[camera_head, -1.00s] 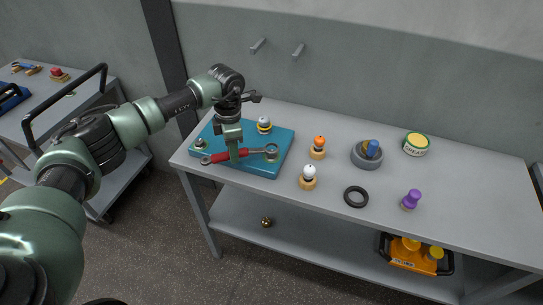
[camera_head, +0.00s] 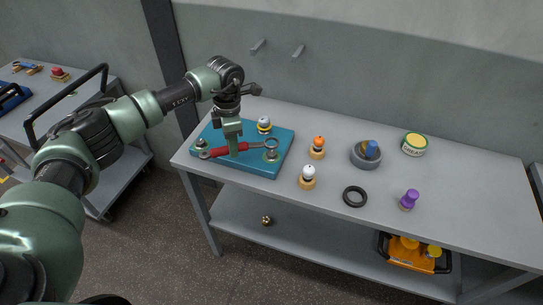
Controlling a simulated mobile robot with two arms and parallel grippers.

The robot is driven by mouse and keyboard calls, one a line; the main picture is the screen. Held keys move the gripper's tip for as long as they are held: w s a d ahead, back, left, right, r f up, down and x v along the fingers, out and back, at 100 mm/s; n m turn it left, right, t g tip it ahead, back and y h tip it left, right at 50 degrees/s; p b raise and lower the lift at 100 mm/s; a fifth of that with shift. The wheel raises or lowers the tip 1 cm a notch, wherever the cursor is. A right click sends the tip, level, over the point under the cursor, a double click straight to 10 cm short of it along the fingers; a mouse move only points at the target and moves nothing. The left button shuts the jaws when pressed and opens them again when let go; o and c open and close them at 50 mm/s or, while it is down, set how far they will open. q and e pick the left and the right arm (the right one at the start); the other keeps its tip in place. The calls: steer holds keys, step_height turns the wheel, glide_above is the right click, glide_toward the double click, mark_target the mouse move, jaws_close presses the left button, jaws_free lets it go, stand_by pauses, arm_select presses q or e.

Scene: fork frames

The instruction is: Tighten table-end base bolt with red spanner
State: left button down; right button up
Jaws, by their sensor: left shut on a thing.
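My left gripper (camera_head: 233,147) is shut on the red handle of the spanner (camera_head: 221,152), above the teal base plate (camera_head: 258,169). The spanner lies roughly level, pointing left to right. Its ring end (camera_head: 271,143) shows just behind and above the right base bolt (camera_head: 271,156), and looks apart from it. The other end (camera_head: 204,154) is in front of the left base bolt (camera_head: 200,143). The gripper hides part of the handle and plate. My right gripper is not in view.
A silver and yellow knob (camera_head: 264,124) stands at the plate's back. To the right on the bench (camera_head: 310,207) are orange-topped (camera_head: 318,142) and white-topped (camera_head: 309,171) pieces, a black ring (camera_head: 355,196), a grey bowl (camera_head: 365,161), a grease tin (camera_head: 414,144) and a purple-topped piece (camera_head: 409,199).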

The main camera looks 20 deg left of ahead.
arm_select(q)
steer(key=shift+r+p, duration=1)
steer(key=shift+r, duration=1)
steer(key=shift+s+a+r+p, duration=0.45)
steer(key=shift+a+r+p, duration=0.05)
steer(key=shift+a, duration=0.15)
steer(key=shift+s+a+r+p, duration=0.4)
steer(key=shift+s+a+r, duration=0.15)
steer(key=shift+a, duration=0.15)
steer(key=shift+s+a+r+p, duration=0.4)
steer(key=shift+s+a, duration=0.1)
steer(key=shift+a, duration=0.2)
